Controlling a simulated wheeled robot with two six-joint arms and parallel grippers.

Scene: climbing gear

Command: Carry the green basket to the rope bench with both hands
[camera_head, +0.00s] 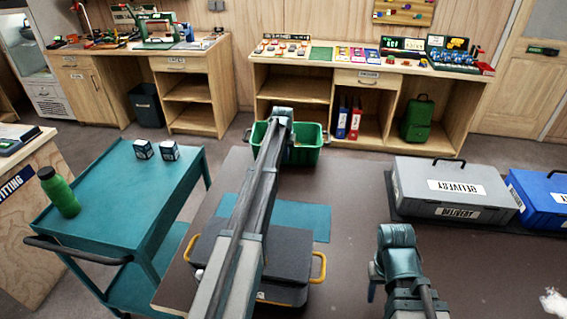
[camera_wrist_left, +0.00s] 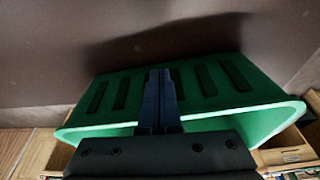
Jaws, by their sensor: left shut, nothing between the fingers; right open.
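The green basket (camera_head: 308,153) stands at the far edge of the brown table, partly hidden behind my left arm. In the left wrist view the basket (camera_wrist_left: 215,85) shows a slotted wall and a pale green rim. My left gripper (camera_wrist_left: 160,85) is shut and empty, its fingers seen against the slotted wall; I cannot tell whether they touch it. My right gripper (camera_head: 376,284) is open, low over the near right part of the table, well apart from the basket. Several benches line the back wall; their labels are too small to tell which is the rope bench.
A grey delivery case (camera_head: 455,182) and a blue case (camera_head: 540,197) stand on the table's right. A dark case with yellow handles (camera_head: 285,262) lies under my left arm. A teal cart (camera_head: 120,195) stands left. Grey floor separates the table from the back benches.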

